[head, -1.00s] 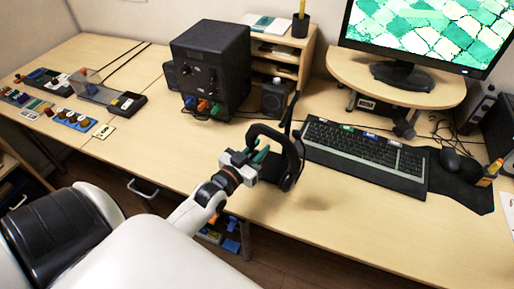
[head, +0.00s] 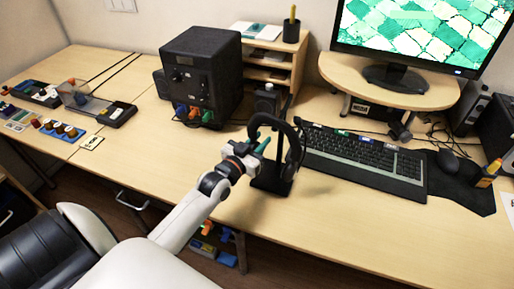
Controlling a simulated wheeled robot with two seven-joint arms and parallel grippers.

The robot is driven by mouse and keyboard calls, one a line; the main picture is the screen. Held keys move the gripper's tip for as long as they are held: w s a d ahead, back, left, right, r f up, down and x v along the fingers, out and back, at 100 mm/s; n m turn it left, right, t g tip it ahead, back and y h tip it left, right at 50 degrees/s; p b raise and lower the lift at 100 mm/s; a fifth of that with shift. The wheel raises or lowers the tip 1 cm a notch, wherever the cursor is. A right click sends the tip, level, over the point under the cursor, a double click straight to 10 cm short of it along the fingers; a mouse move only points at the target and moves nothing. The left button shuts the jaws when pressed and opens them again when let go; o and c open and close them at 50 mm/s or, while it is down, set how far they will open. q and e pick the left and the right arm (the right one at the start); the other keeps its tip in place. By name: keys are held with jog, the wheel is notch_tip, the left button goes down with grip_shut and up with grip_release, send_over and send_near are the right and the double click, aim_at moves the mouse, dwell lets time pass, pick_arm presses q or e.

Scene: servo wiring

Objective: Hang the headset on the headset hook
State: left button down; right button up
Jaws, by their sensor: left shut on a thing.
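The black headset (head: 272,119) is in the middle of the desk in the head view, its band arched upward. My left gripper (head: 256,150) is shut on the headset at the left side of the band and holds it up. A black stand with a flat base (head: 270,183) and a thin upright post, apparently the headset hook, is right behind and below the headset. The headset overlaps the post in the picture. I cannot tell whether the band touches the hook. My right gripper is not in view.
A keyboard (head: 362,158) on a dark mat lies just right of the stand. A black box-shaped device (head: 201,72) stands behind to the left, with a small speaker (head: 266,100) beside it. A monitor riser (head: 390,88) is at the back right.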

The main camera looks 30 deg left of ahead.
pick_arm(q)
jog(key=w, duration=0.1)
jog(key=w+f+b, duration=0.1)
jog(key=w, duration=0.1)
jog(key=shift+w+a+f+b, duration=0.1)
jog(key=shift+a+f+b, duration=0.05)
jog(key=shift+a+b, duration=0.2)
dwell(0.7)
jog(key=c, duration=1.1)
grip_release()
jog(key=shift+f, duration=0.1)
jog(key=s, duration=1.2)
jog(key=shift+a, duration=0.15)
